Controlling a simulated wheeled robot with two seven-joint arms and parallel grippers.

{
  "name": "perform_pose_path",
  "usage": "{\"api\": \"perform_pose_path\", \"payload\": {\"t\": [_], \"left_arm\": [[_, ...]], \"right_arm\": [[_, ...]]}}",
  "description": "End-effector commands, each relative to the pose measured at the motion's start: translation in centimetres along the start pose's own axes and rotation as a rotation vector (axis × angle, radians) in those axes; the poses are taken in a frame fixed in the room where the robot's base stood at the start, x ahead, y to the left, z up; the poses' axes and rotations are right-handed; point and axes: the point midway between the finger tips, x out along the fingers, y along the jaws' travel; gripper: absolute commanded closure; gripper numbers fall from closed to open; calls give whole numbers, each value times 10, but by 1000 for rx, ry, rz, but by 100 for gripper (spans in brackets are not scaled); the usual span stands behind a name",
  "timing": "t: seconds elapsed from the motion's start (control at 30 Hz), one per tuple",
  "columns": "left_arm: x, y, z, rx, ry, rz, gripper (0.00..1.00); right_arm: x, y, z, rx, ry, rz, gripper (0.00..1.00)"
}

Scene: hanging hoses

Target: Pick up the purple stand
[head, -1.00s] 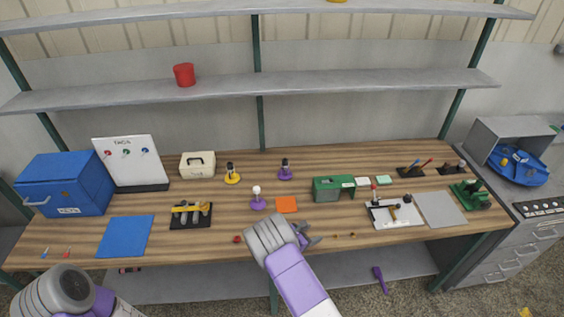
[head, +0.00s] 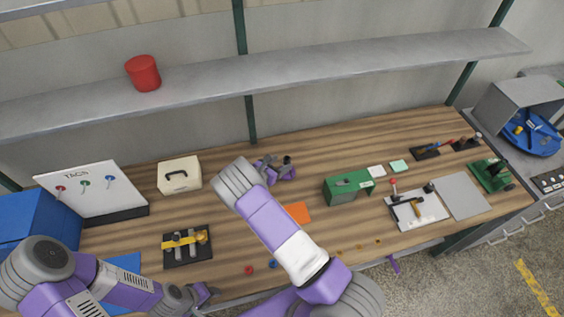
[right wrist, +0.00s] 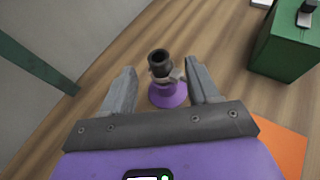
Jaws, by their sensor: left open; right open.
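The purple stand (head: 288,174) has a round purple base and a dark cup-like top. It stands upright on the workbench behind the orange square. In the right wrist view the stand (right wrist: 168,96) shows between my two fingers, with space on both sides. My right gripper (head: 270,164) is open and close beside it in the head view; in the right wrist view (right wrist: 160,70) its fingers point toward the stand without visibly gripping it. My left gripper (head: 207,292) is open and empty near the front edge of the bench.
A green box (head: 346,187) and an orange square (head: 297,213) lie near the stand. A white case (head: 179,175) and a black tray with yellow tool (head: 187,245) are to the left. My right arm hides part of the bench. A shelf (head: 330,68) runs above.

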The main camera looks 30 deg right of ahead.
Motion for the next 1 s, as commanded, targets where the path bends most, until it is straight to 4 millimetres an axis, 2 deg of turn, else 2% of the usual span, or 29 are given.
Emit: {"api": "perform_pose_path", "payload": {"t": [0.5,0.8,0.87,1.0], "left_arm": [[-9,3,0,0,1,0,57],[-9,3,0,0,1,0,57],[-9,3,0,0,1,0,57],[-9,3,0,0,1,0,57]], "right_arm": [[66,-2,-1,1,0,-2,40],[72,-2,-1,0,0,-1,40],[72,-2,-1,0,0,-1,47],[72,-2,-1,0,0,-1,69]]}}
